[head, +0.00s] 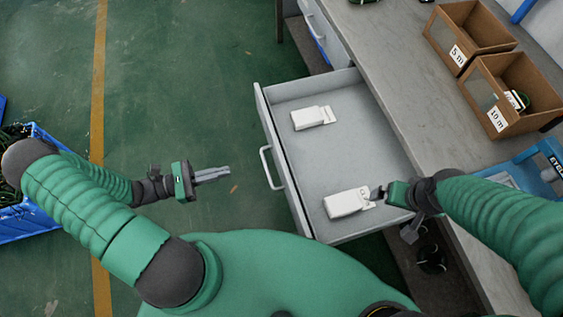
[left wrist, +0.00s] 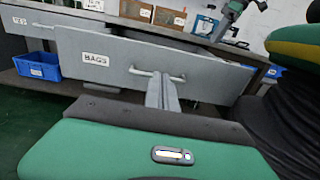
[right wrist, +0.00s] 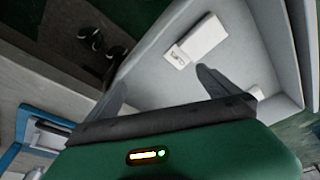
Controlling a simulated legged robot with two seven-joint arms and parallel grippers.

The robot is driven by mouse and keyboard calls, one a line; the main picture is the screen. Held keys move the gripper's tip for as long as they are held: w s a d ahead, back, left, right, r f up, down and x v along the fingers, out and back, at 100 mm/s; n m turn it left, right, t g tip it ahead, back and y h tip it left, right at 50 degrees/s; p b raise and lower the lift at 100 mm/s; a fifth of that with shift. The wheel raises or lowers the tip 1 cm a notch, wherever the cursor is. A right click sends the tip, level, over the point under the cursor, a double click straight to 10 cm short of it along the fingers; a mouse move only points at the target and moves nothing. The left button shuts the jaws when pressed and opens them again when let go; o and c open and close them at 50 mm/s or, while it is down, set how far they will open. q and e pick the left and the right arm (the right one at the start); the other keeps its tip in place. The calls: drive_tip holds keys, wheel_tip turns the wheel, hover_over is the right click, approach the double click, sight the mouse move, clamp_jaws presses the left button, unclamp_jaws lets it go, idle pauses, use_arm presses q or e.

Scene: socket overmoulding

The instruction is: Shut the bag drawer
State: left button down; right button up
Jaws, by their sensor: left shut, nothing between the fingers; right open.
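The bag drawer (head: 350,112) is pulled out from the workbench, with its front panel and white handle (head: 266,168) facing left. In the left wrist view the drawer front (left wrist: 205,78) carries a BAGS label (left wrist: 95,59) and a white handle (left wrist: 157,73). Two white bag packs lie inside, one farther back (head: 312,118) and one nearer (head: 346,203). My left gripper (head: 228,173) is shut and empty, left of the handle and apart from it in the head view. My right gripper (head: 376,194) is open over the drawer's near end, close to the nearer pack, which also shows in the right wrist view (right wrist: 203,38).
The grey workbench (head: 400,62) runs along the right, with cardboard boxes labelled 5 m (head: 478,32) and 10 m (head: 525,75) on it. A blue crate (head: 22,222) stands at the left. The green floor left of the drawer is clear.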

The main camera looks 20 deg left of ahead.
use_arm(q)
drive_tip(key=b, duration=0.1)
approach(277, 155)
drive_tip(key=x, duration=0.5)
drive_tip(key=shift+w+d+f, duration=0.15)
drive_tip(key=shift+d+f, duration=0.2)
drive_tip(key=shift+w+d, duration=0.35)
drive_tip(key=shift+w, duration=0.05)
